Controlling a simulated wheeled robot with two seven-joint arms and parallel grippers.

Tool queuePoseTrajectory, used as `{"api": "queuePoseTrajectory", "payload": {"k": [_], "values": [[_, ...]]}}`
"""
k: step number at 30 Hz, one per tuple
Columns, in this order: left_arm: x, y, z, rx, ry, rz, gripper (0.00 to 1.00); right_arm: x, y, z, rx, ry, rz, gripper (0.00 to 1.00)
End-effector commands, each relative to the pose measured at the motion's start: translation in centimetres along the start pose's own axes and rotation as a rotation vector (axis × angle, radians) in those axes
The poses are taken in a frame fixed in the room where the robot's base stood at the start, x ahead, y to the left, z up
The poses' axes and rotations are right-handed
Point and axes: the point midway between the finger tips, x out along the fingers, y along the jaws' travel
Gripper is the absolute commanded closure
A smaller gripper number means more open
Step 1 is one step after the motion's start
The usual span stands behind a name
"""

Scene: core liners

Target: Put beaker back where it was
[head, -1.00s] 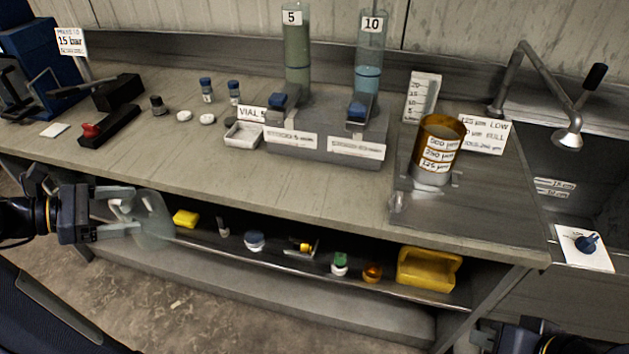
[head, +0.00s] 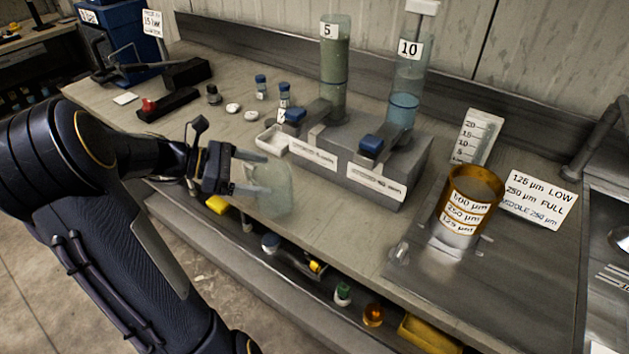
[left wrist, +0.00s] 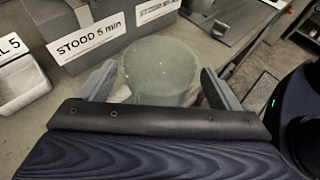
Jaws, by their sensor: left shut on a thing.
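A clear, pale green glass beaker (head: 268,188) is held by my left gripper (head: 262,172). In the head view it hangs over the front edge of the bench, left of centre. In the left wrist view the beaker (left wrist: 160,77) sits between the two fingers (left wrist: 158,90), its round end toward the camera. I cannot tell whether the beaker touches the bench. My right gripper does not show in the head view now.
The bench top (head: 355,222) is bare in front of the grey cylinder stand (head: 415,165). A small white tray (head: 272,140) is behind the beaker. The shelf below holds a yellow sponge (head: 217,204), a green-topped jar (head: 343,292) and a yellow tray (head: 430,335).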

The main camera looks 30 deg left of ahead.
Motion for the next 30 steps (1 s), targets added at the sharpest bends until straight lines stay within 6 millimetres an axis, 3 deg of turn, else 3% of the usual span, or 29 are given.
{"api": "queuePoseTrajectory", "payload": {"k": [6, 12, 17, 24, 30], "values": [[5.5, -0.1, 2.5, 0.001, -0.002, -0.005, 0.53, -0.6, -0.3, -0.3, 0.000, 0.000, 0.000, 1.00], [9.1, 0.0, 3.9, -0.001, -0.001, -0.002, 0.53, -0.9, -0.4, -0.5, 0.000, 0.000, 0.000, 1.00], [10.2, 0.0, 3.9, -0.003, 0.000, 0.000, 0.53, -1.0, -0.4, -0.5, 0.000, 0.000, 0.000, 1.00], [11.3, 0.0, 1.1, -0.005, -0.001, 0.000, 0.53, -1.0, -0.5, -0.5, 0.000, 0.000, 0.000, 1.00], [11.4, 0.0, 0.9, -0.001, -0.001, 0.001, 0.53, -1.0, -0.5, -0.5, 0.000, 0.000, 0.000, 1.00]]}}
